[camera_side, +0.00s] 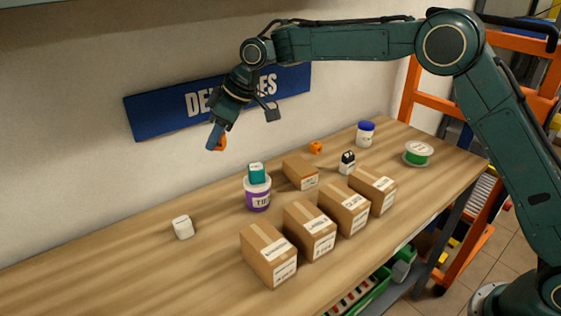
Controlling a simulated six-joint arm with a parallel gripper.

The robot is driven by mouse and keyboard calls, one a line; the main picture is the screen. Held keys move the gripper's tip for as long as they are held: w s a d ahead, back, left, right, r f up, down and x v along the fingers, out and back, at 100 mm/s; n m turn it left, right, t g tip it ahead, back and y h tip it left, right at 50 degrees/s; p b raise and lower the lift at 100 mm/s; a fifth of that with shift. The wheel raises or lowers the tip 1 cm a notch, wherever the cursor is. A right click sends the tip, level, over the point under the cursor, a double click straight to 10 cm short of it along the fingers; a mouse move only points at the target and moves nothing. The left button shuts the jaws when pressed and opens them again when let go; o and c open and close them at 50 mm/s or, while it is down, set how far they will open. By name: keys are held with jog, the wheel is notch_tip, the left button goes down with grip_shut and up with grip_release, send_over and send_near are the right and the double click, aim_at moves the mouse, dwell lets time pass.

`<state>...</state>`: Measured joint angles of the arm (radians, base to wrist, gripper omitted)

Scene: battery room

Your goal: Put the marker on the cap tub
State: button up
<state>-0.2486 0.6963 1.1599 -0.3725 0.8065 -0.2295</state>
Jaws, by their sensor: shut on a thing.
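My gripper (216,138) is high above the back left of the table, in front of the wall. It is shut on a small orange thing (222,143), partly hidden by the blue finger; I cannot tell whether this is the marker. A purple and white tub (258,200) stands upright mid-table, with a teal block-like thing (256,171) on its top. A white tub with a blue lid (366,138) stands at the back right. I cannot tell for certain which tub is the cap tub. My gripper is apart from both tubs.
Several cardboard boxes (268,254) line the front edge, and a smaller box (300,173) lies behind them. A white block (183,228), a black and white bottle-like thing (347,162), an orange piece (316,147) and a green spool (418,154) stand around. The table's left is mostly clear.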

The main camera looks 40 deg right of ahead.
jog(key=w+d+m+h, duration=0.1)
jog(key=w+d+m, duration=0.3)
jog(key=d, duration=0.9)
jog(key=m+t+h, duration=0.1)
jog(key=m+h, duration=0.5)
jog(key=m, duration=0.4)
send_over(364, 121)
jog(key=s, duration=0.2)
jog(key=f, duration=0.1)
jog(key=shift+w+a+f, duration=0.1)
jog(key=shift+a+f, duration=0.1)
jog(key=shift+f, duration=2.3)
jog(key=shift+a+f, duration=0.2)
jog(key=shift+f, duration=2.3)
jog(key=shift+f+y, duration=0.1)
jog(key=shift+y, duration=0.2)
jog(key=o, duration=0.9)
jog(key=shift+o, duration=0.2)
